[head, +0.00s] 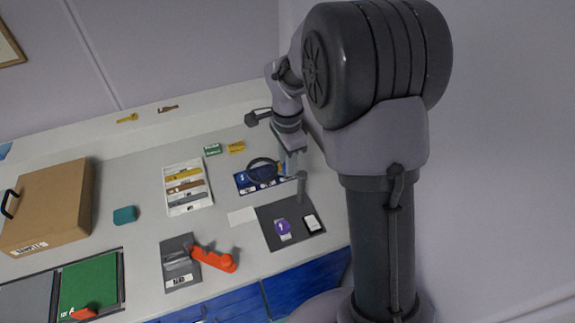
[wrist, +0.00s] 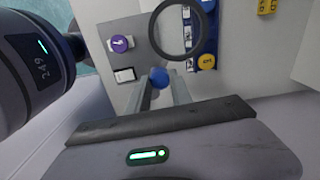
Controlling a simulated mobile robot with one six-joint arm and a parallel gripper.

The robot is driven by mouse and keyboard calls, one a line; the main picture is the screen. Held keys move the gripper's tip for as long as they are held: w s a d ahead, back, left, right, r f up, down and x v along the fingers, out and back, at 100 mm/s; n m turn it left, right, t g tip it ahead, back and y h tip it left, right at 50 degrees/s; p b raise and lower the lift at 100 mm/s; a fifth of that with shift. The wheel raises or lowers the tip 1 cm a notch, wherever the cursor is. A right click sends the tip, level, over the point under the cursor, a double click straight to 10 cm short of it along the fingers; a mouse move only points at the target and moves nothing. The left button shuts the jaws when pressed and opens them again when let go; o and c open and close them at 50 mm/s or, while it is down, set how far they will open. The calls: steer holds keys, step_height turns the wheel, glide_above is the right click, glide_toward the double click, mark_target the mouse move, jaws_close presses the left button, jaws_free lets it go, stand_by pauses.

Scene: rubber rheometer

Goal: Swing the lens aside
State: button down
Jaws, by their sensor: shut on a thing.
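The lens (head: 262,170) is a dark ring. In the head view it overlaps the blue board (head: 243,183). A grey post (head: 301,188) stands to its right at the dark grey mat (head: 266,224). In the wrist view the lens (wrist: 178,54) overlaps the board's left edge, to the right of the purple disc (wrist: 119,43). My gripper (head: 289,168) is beside the lens and the post. In the wrist view my gripper (wrist: 160,82) is shut on a blue knob (wrist: 158,77) just below the ring. The link between knob and ring is hard to see.
A white card (head: 313,223) lies on the mat beside the purple disc. A sheet with coloured strips (head: 186,211), an orange-handled tool (head: 214,258) and a cardboard box (head: 50,205) are to the left. Green and yellow boxes (head: 236,147) lie behind the board.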

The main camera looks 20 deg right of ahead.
steer(key=shift+w+d+m+b, duration=0.15)
steer(key=shift+w+d+m, duration=0.1)
steer(key=shift+m, duration=0.5)
steer(key=shift+w+d+m+b, duration=0.1)
steer(key=shift+w+m+b, duration=0.1)
steer(key=shift+m, duration=0.55)
steer(key=c, duration=1.1)
jaws_free()
steer(key=shift+c, duration=0.2)
step_height(320, 180, up, 18)
steer(key=p, duration=0.5)
steer(key=shift+f+p, duration=0.25)
steer(key=shift+p, duration=0.15)
